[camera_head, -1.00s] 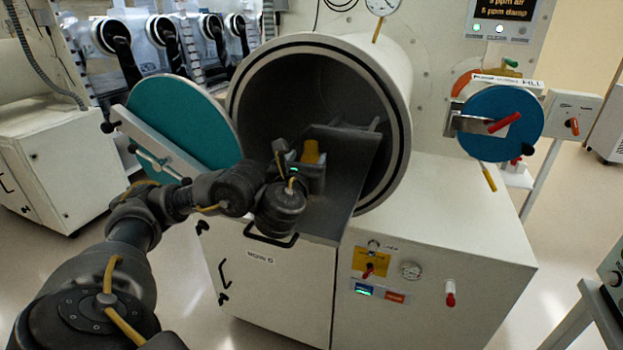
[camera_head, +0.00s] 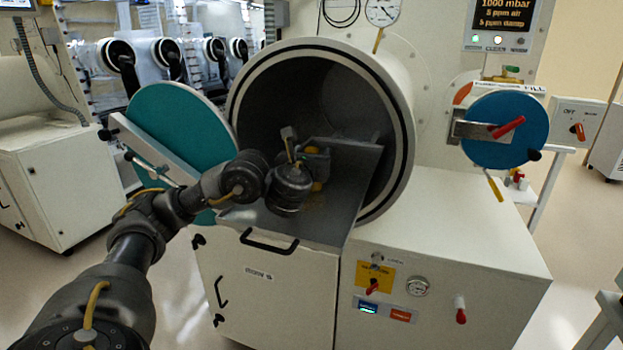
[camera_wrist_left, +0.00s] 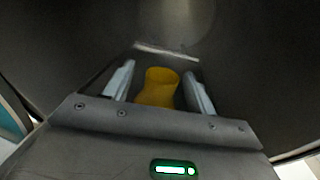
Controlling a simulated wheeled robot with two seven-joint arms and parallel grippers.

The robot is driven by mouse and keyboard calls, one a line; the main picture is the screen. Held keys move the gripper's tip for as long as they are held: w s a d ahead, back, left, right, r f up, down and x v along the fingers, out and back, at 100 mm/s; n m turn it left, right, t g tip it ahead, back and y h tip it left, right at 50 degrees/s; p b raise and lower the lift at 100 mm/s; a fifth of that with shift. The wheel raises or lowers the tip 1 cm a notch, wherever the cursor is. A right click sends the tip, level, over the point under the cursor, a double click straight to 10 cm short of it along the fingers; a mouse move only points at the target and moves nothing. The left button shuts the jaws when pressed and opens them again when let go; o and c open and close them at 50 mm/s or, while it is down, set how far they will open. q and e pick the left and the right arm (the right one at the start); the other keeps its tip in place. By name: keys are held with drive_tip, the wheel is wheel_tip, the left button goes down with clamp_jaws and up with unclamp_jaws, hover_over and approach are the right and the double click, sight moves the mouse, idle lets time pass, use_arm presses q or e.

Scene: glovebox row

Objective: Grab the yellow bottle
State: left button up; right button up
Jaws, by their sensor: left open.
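The yellow bottle (camera_head: 312,150) is at the sliding tray (camera_head: 362,180) in the mouth of the round chamber. In the head view my left gripper and wrist hide most of it. In the left wrist view the yellow bottle (camera_wrist_left: 158,88) shows between the two fingers, with a dark gap visible on each side. My left gripper (camera_wrist_left: 160,82) is open around it; its body hides the bottle's lower part. In the head view the left gripper (camera_head: 318,160) is over the tray. My right gripper is not in view.
The chamber (camera_head: 400,130) has a thick round rim close around the tray. Its teal door (camera_head: 175,120) stands open at left, near my left arm. A black handle (camera_head: 268,243) is below the tray's front. A blue round door (camera_head: 490,145) is at right.

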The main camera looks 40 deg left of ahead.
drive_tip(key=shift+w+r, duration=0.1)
use_arm(q)
clamp_jaws()
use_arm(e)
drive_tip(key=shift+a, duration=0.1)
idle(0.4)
use_arm(q)
drive_tip(key=shift+r, duration=0.1)
